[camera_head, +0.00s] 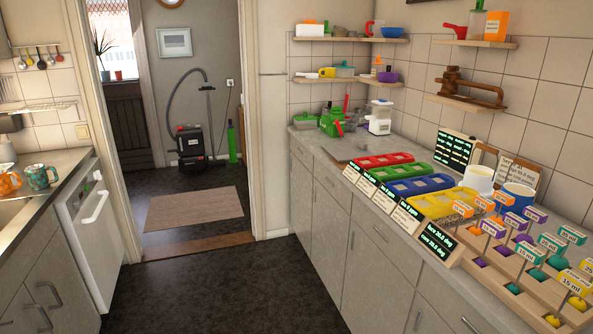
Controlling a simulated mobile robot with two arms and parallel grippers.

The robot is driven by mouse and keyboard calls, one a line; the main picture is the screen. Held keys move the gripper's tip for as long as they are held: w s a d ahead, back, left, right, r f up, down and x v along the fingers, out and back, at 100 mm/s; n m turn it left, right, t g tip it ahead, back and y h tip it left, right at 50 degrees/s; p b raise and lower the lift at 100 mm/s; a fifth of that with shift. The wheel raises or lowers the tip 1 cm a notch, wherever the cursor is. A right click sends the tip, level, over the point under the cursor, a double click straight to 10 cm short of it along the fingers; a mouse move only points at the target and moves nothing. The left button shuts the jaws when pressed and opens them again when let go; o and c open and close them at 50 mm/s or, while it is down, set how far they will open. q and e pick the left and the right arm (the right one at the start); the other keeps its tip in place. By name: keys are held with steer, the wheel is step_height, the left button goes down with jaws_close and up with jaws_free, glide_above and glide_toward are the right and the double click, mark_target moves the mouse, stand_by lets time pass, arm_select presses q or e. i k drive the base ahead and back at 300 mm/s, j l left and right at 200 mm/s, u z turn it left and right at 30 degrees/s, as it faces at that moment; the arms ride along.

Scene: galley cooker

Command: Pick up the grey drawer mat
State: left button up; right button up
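A flat grey sheet (346,153), which looks like the grey drawer mat, lies on the right-hand counter. It is left of and beyond the red tray (370,162) and in front of the green appliance (331,124). It is small in view, and its far part is hard to make out against the grey worktop. Neither of my grippers is in view.
The right counter (313,150) also holds coloured trays, small display signs, a white appliance (379,118) and a rack of labelled scoops (515,265). Closed drawers and cupboards (328,215) line its front. The dark floor (215,290) is clear, with a brownish rug (194,209) beyond the doorway.

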mark_target(346, 151)
steer(key=i+z, duration=0.25)
steer(key=i, duration=0.25)
steer(key=i+j+z, duration=0.1)
steer(key=i+z, duration=0.15)
steer(key=i, duration=0.2)
steer(key=i+j+z, duration=0.15)
steer(key=z, duration=0.3)
steer(key=i+j+z, duration=0.2)
steer(key=z, duration=0.25)
steer(key=i, duration=0.05)
